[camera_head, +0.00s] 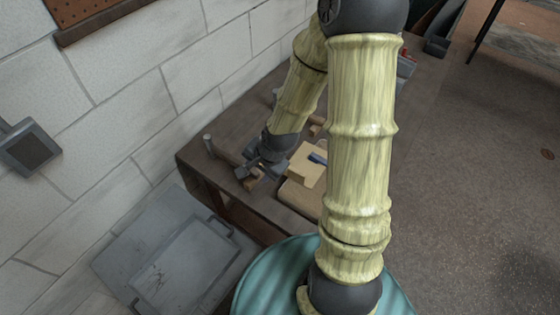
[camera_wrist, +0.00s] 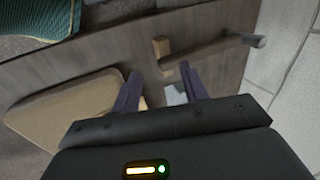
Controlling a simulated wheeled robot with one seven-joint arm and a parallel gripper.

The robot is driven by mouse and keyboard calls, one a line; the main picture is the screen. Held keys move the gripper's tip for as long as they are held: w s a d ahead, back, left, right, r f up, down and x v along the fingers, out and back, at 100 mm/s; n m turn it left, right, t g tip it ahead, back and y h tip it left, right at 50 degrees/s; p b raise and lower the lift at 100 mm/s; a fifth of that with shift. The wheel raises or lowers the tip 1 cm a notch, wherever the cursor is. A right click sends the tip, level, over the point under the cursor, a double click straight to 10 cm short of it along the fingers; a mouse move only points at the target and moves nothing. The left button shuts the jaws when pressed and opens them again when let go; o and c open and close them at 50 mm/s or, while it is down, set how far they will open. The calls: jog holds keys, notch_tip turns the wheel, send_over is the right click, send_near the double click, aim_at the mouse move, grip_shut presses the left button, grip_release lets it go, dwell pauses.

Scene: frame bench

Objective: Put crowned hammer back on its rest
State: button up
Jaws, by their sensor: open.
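In the head view my gripper (camera_head: 262,168) is low over the left end of the wooden bench, beside a tan block. In the wrist view its two dark fingers (camera_wrist: 160,88) are apart. A pale grey piece (camera_wrist: 175,95) shows between them; I cannot tell what it is or whether they touch it. Beyond the fingers lies a wooden bar with a grey-brown cylindrical end (camera_wrist: 255,40) and a wooden block (camera_wrist: 161,46) at its other end. The bar's grey end also shows in the head view (camera_head: 209,143). I cannot tell which piece is the crowned hammer or its rest.
A rounded tan pad (camera_wrist: 65,108) lies left of my fingers. The wall (camera_head: 100,150) borders the bench. A grey lidded bin (camera_head: 180,265) stands on the floor.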

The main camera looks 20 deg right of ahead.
jog(key=s+d+r+n+h, duration=0.2)
jog(key=s+d+r+n, duration=0.1)
jog(key=s+r+n, duration=0.4)
notch_tip(320, 180, up, 4)
jog(key=n, duration=0.3)
jog(key=shift+s+d+r+n+g, duration=0.2)
jog(key=shift+s+n+g, duration=0.1)
jog(key=shift+n+g, duration=0.1)
